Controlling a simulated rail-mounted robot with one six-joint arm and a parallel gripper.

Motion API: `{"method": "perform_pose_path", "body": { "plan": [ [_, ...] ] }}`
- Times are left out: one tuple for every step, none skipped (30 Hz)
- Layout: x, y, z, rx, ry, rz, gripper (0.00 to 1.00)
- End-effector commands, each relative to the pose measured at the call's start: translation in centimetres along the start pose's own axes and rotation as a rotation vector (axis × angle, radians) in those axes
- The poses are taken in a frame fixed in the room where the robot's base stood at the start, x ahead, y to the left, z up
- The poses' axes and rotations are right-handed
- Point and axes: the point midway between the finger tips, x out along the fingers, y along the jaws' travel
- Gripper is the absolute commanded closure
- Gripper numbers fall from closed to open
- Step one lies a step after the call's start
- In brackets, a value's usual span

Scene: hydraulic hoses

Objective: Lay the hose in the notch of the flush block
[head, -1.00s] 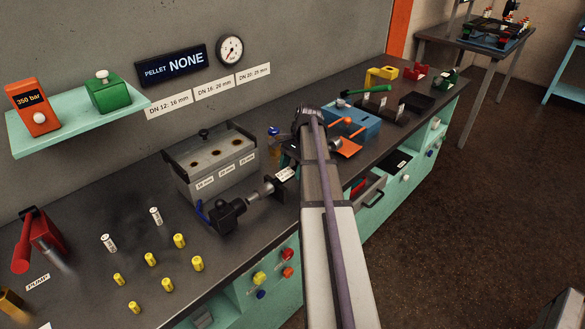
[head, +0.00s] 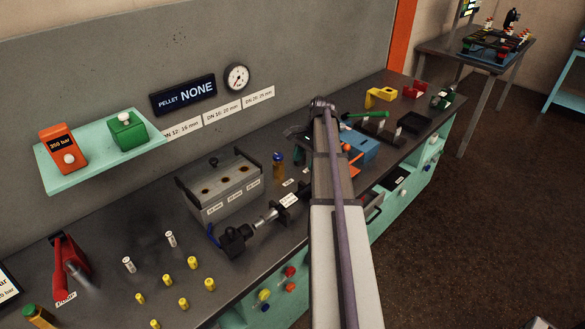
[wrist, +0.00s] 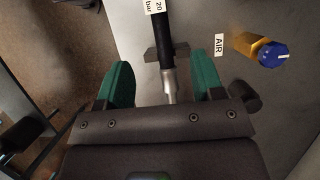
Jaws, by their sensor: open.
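The black hose (wrist: 161,32) with its silver end fitting (wrist: 168,82) runs away from my gripper in the wrist view. In the head view the hose's other silver fitting (head: 265,216) points at a black clamp-like unit (head: 235,238). My arm hides the near hose end there.
A yellow bottle with a blue cap (wrist: 258,48) stands right of the hose, beside the AIR label (wrist: 219,45). In the head view a grey pellet box (head: 225,195) stands behind the hose, and a blue box (head: 358,150) is right of my arm. Several yellow pieces lie front left.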

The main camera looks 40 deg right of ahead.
Motion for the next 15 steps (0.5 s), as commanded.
{"method": "perform_pose_path", "body": {
  "plan": [
    [0.1,0.0,0.0,0.0,0.0,0.0,0.39],
    [0.2,0.0,0.0,-0.001,0.0,0.0,0.39],
    [0.3,-0.1,0.4,-0.011,0.003,0.002,0.39],
    [0.7,-0.2,1.1,-0.03,0.007,0.006,0.39],
    [1.2,-0.4,2.2,-0.062,0.015,0.012,0.39],
    [2.3,-0.6,4.5,-0.129,0.031,0.026,0.39],
    [3.3,-0.8,6.7,-0.197,0.05,0.04,0.39],
    [4.5,-0.9,9.3,-0.282,0.069,0.056,0.39],
    [6.3,-0.8,13.2,-0.415,0.102,0.082,0.39],
    [7.8,-0.5,16.4,-0.53,0.127,0.106,0.39],
    [9.2,0.1,19.5,-0.65,0.153,0.129,0.39],
    [10.9,1.1,23.3,-0.811,0.187,0.161,0.39],
    [12.1,2.0,25.8,-0.927,0.212,0.183,0.39],
    [13.1,2.9,28.1,-1.036,0.234,0.206,0.39],
    [14.1,4.1,30.5,-1.164,0.259,0.233,0.39]
  ]
}}
